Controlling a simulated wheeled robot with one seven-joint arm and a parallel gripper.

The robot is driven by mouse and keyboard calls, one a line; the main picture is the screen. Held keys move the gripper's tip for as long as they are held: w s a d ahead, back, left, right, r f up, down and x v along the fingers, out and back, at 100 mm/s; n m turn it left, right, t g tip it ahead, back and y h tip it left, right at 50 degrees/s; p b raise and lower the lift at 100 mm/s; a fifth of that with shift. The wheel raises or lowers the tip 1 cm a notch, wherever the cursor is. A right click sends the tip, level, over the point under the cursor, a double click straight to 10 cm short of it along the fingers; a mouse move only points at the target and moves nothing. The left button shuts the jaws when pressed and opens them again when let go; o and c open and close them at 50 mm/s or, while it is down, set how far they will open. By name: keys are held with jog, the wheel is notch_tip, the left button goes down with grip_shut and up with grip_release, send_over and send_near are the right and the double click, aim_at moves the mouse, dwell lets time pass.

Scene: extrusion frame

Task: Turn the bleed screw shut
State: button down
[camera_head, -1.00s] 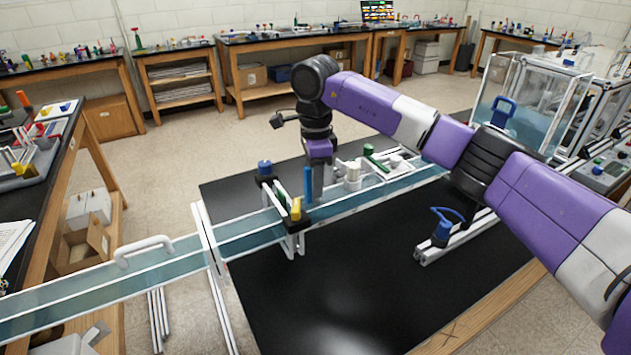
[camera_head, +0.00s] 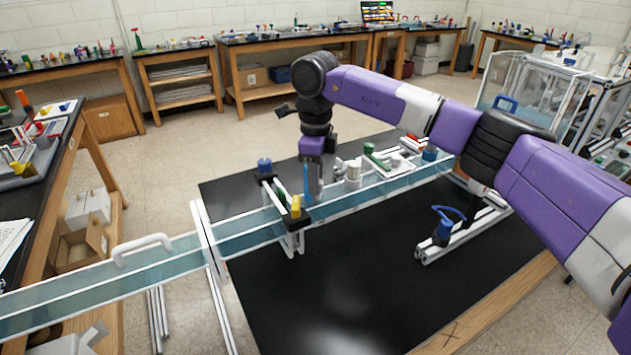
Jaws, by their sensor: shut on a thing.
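My gripper (camera_head: 312,196) points down at the channel, beside the clamp with the yellow knob. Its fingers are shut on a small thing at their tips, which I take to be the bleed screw. The fingers hide that screw, so I cannot see its shape or how far it is turned. The clear channel (camera_head: 250,238) with white rails runs from lower left to upper right under the gripper.
A white cylindrical part (camera_head: 353,171) and a green-topped part (camera_head: 369,149) stand to the right of the gripper. A blue-handled fitting (camera_head: 443,230) sits on a rail at the right. The front of the black table (camera_head: 350,290) is clear.

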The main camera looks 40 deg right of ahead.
jog(key=m+b, duration=0.1)
jog(key=m, duration=0.6)
jog(key=shift+d, duration=0.1)
dwell(0.5)
jog(key=c, duration=1.1)
grip_release()
jog(key=shift+c, duration=0.2)
jog(key=shift+r+b, duration=0.8)
jog(key=shift+r, duration=3.15)
